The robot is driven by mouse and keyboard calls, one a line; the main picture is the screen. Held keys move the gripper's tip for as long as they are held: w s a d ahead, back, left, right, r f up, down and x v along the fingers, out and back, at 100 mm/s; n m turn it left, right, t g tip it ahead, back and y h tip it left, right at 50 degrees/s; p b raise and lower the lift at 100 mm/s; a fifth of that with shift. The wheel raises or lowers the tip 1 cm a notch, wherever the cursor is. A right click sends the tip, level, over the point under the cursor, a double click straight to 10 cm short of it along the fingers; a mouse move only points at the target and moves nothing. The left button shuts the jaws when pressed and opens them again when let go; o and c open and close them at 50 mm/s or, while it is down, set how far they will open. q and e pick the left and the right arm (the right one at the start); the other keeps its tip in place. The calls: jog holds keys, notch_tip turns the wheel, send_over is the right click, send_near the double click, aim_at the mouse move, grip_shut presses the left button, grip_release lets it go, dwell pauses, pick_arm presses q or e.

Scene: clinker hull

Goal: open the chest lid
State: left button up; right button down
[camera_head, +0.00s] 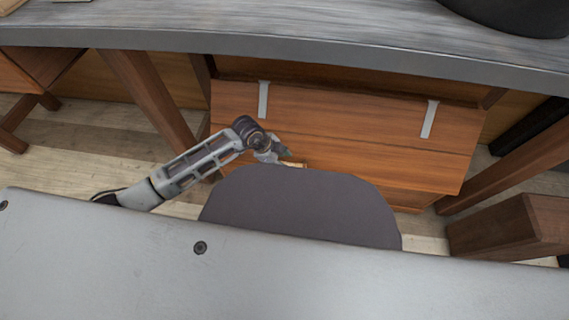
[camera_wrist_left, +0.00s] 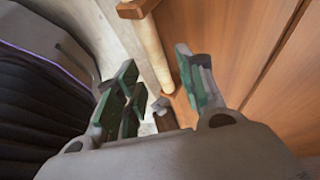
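The wooden chest stands under the bench, and its lid (camera_head: 350,125) looks shut, with two pale metal straps near its back edge. A strip of the chest body (camera_head: 408,199) shows below the lid's front edge. My left gripper (camera_head: 284,153) is at the front of the lid, left of its middle. In the left wrist view, my left gripper (camera_wrist_left: 158,88) is open, its green-padded fingers apart. A pale round wooden handle bar (camera_wrist_left: 150,48) lies beyond and between the fingertips, beside the orange wood of the chest. I cannot tell whether they touch. My right gripper is not in view.
A grey bench top (camera_head: 300,32) overhangs the back of the chest, with a dark round object (camera_head: 515,12) on it. Slanted wooden legs (camera_head: 150,95) stand at both sides. A wooden block (camera_head: 515,228) is at the right. My own body covers the near foreground.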

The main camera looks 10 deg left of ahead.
pick_arm(q)
jog(key=shift+b+x, duration=0.45)
jog(key=shift+x, duration=0.85)
jog(key=shift+c, duration=0.5)
grip_shut()
